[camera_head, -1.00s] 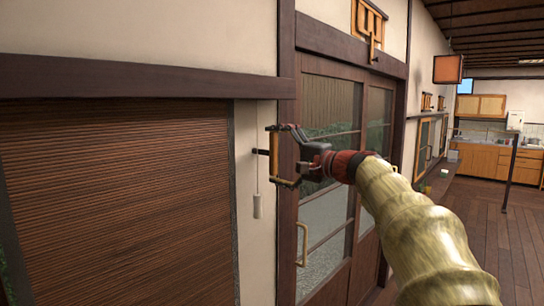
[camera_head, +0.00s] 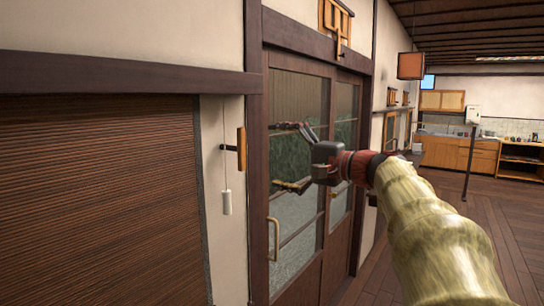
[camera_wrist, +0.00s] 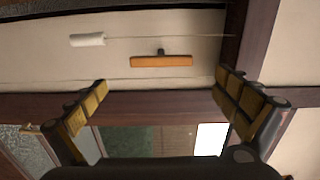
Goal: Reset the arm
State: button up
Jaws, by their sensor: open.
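My gripper (camera_head: 275,156) is open and empty in the head view, in front of the glazed sliding door (camera_head: 294,230). In the wrist view its two fingers (camera_wrist: 160,95) are spread wide with nothing between them. A wooden bar on a dark wall peg (camera_head: 241,149) is left of the gripper, apart from it. The same orange-brown bar shows in the wrist view (camera_wrist: 161,61), beyond the fingertips. A white cord weight (camera_head: 227,202) hangs beside it on the wall, and it also shows in the wrist view (camera_wrist: 87,39).
A brown slatted blind (camera_head: 100,200) covers the left. The door has a wooden pull handle (camera_head: 273,240). A hanging lamp (camera_head: 411,66), a thin dark post (camera_head: 469,160) and kitchen cabinets (camera_head: 445,153) stand at the right, with open wooden floor (camera_head: 485,225) before them.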

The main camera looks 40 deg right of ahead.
dwell(0.3)
notch_tip(320, 180, down, 12)
jog(key=d+g+h, duration=0.2)
jog(key=g, duration=0.1)
jog(key=s+a+f+n+g+h, duration=0.1)
jog(key=s+a+f+g, duration=0.2)
jog(key=f, duration=0.4)
jog(key=s+a+f+n+g+h, duration=0.1)
jog(key=s+a+f+g, duration=0.15)
jog(key=s+f, duration=0.35)
jog(key=s+a+f+n+g+h+p, duration=0.1)
jog(key=s+a+f+n+g+h, duration=0.25)
jog(key=s+a+f+n, duration=0.75)
jog(key=s+a+f+y, duration=0.1)
jog(key=s+a, duration=0.5)
jog(key=a, duration=0.2)
jog(key=shift+s+a+f+n+t+p, duration=0.2)
jog(key=shift+s+a+n+t+p, duration=0.15)
jog(key=shift+n+p, duration=0.1)
